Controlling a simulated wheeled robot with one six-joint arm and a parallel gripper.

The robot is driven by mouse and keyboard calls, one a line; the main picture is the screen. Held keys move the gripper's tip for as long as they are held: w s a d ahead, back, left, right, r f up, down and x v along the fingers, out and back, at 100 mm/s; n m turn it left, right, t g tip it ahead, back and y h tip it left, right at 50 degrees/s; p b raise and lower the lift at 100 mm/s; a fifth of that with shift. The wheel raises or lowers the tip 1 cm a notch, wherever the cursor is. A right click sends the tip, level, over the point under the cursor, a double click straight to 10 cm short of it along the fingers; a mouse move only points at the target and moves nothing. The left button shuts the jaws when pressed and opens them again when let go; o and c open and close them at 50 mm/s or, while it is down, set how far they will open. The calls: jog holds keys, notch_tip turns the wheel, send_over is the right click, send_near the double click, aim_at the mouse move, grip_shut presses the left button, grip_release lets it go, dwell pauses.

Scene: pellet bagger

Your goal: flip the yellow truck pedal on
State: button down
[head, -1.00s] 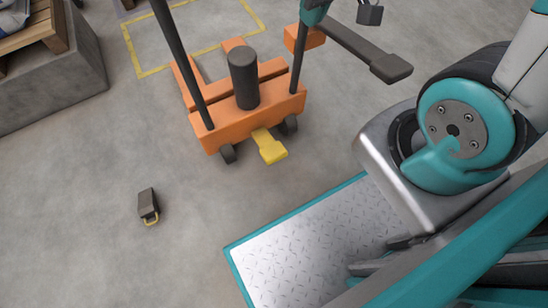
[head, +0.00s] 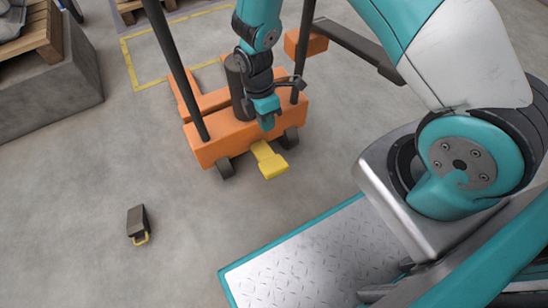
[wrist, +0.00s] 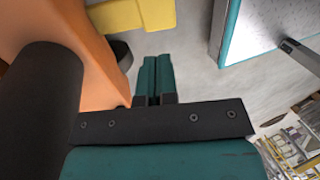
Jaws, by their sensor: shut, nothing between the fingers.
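The yellow pedal (head: 268,160) sticks out low from the front of the orange pallet truck (head: 235,135), between its front wheels. It also shows in the wrist view (wrist: 133,15), at the top edge and partly cut off. My gripper (head: 268,124) is shut and empty. In the head view it appears just above the pedal, in front of the truck's orange body. In the wrist view its teal fingers (wrist: 153,75) lie together and point toward the pedal, with a visible gap between them. The height of the gap is hard to tell.
Dark upright posts (head: 178,70) of the truck rise beside my arm. A small dark wedge with a yellow handle (head: 138,223) lies on the floor at left. A concrete block with a pallet (head: 50,100) stands at far left. The floor before the pedal is clear.

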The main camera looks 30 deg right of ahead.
aim_at(275, 165)
jog(key=b+x, duration=0.8)
jog(key=x, duration=0.6)
jog(key=shift+f, duration=0.1)
